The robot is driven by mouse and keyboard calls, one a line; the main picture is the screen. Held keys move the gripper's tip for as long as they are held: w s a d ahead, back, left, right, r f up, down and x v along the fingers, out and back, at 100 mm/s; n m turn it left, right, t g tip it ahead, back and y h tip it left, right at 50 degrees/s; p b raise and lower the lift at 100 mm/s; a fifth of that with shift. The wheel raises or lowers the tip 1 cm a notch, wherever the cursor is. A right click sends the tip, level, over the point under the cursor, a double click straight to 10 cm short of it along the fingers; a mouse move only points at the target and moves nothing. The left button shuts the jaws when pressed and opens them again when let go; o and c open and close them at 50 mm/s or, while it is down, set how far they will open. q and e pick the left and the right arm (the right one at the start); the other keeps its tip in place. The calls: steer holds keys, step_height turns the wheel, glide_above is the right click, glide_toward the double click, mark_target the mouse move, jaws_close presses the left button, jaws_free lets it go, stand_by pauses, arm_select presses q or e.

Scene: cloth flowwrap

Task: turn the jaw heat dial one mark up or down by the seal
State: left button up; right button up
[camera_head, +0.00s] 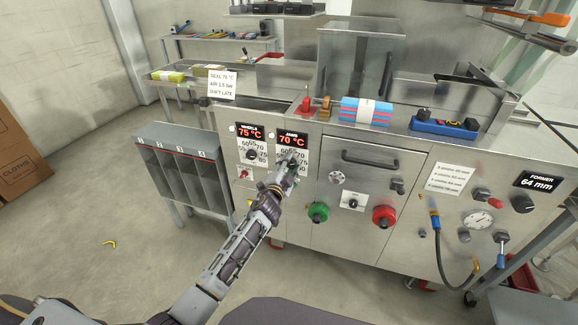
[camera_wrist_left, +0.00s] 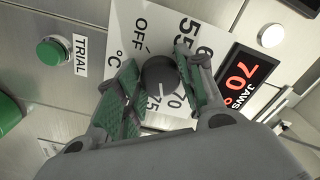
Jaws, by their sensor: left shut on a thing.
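The jaw heat dial (camera_wrist_left: 158,77) is a dark round knob on a white scale plate (camera_head: 284,153) marked OFF, 55 up to 75. My left gripper (camera_wrist_left: 160,85) is shut on the knob, a finger on either side. In the head view my left gripper (camera_head: 288,171) covers most of the dial. The display (camera_head: 292,140) above it reads 70 °C; it also shows in the left wrist view (camera_wrist_left: 247,72), labelled JAWS. A card (camera_head: 222,85) reads SEAL 75 °C, AIR 5.5 bar. My right gripper is out of view.
A second dial (camera_head: 251,155) sits left, under a display (camera_head: 251,132) reading 75 °C. A green button (camera_wrist_left: 52,51) labelled TRIAL is near the gripper. Green (camera_head: 317,212) and red (camera_head: 384,216) knobs stick out lower right. A grey rack (camera_head: 175,135) stands left.

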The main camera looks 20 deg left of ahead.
arm_select(q)
steer(key=shift+m, duration=1.5)
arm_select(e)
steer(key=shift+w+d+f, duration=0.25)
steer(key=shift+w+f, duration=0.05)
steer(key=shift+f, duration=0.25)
arm_select(q)
steer(key=shift+m, duration=0.3)
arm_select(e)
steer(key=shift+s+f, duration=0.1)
arm_select(q)
steer(key=o, duration=1)
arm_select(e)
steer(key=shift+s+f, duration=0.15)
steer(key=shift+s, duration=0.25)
